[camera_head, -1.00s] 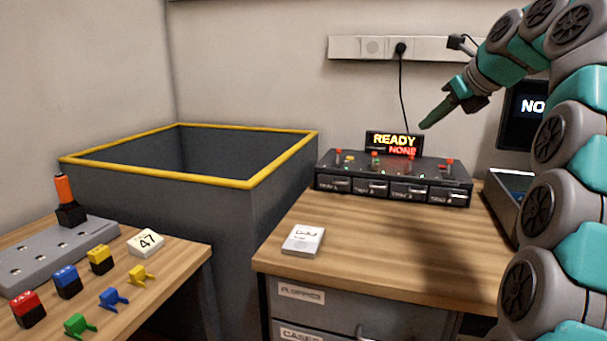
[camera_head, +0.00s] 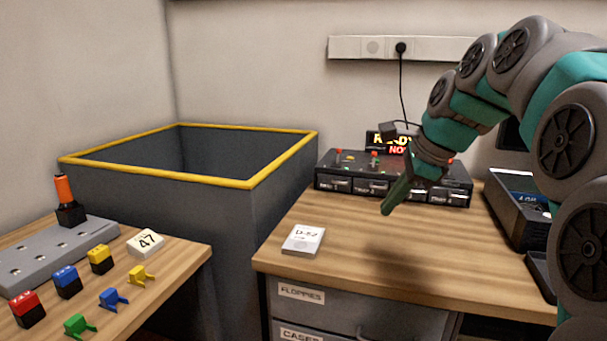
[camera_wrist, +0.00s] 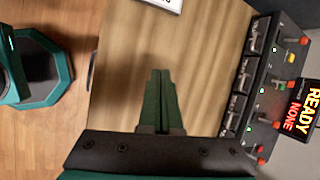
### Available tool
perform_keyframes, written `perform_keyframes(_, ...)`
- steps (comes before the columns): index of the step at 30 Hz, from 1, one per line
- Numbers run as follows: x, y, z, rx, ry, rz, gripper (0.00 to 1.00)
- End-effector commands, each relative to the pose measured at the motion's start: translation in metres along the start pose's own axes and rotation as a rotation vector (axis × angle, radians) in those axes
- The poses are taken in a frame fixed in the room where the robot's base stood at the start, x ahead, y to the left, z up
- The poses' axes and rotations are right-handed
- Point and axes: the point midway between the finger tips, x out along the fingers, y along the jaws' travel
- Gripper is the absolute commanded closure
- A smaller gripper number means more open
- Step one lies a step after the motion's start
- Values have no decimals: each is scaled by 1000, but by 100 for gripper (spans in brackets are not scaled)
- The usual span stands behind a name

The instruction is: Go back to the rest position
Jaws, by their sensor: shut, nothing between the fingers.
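My gripper (camera_head: 392,203) is shut and empty, its green fingers together. In the head view it hangs above the right desk, in front of the black device with red switches (camera_head: 335,186), and hides part of that device and its sign. In the wrist view the closed fingers (camera_wrist: 160,75) point over bare wooden desktop. The device shows at the right of the wrist view (camera_wrist: 243,82), apart from the fingers. Its lit sign (camera_wrist: 297,110) reads READY NONE.
A white card (camera_head: 303,240) lies on the right desk (camera_head: 350,265). A grey bin with a yellow rim (camera_head: 250,183) stands between the desks. A dark box (camera_head: 515,210) stands at right.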

Motion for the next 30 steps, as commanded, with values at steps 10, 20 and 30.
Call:
perform_keyframes(10, 58, 149, -10, -622, 53, 248, 100)
perform_keyframes(20, 93, 305, -50, -1213, -14, 516, 100)
perform_keyframes(30, 106, 399, -85, -1561, -131, 679, 100)
